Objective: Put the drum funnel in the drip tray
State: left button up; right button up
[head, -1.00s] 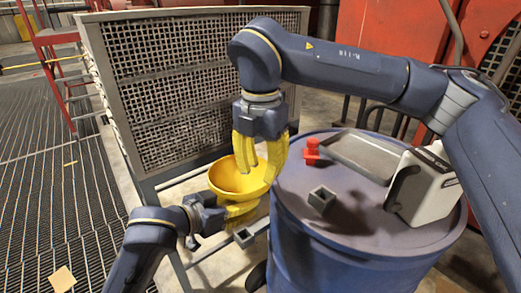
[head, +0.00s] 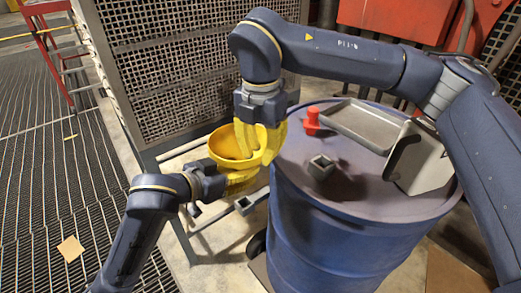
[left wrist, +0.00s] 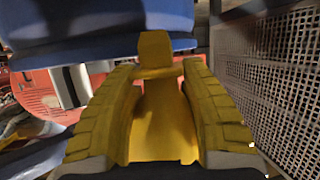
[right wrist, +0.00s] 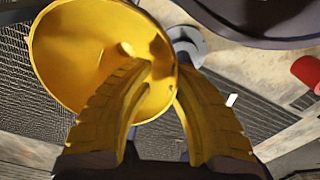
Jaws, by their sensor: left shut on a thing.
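The yellow drum funnel (head: 228,143) is held in the air at the left of the blue drum, wide mouth up. My left gripper (head: 232,180) is shut on its lower part; in the left wrist view, the yellow fingers flank the funnel (left wrist: 162,115). My right gripper (head: 257,155) points down at the funnel's rim. In the right wrist view, its fingertips (right wrist: 165,68) lie either side of the rim of the funnel (right wrist: 80,45); whether they press on it is unclear. The grey drip tray (head: 340,132) lies on the drum's top at the back, partly hidden.
The blue drum (head: 325,235) carries a red fitting (head: 312,120), a small grey square block (head: 321,167) and a grey-white container (head: 425,160) at right. A mesh-sided frame (head: 175,80) stands behind the funnel. The front of the drum top is clear.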

pick_arm(q)
jog(key=shift+d, duration=0.1)
jog(key=o, duration=1.4)
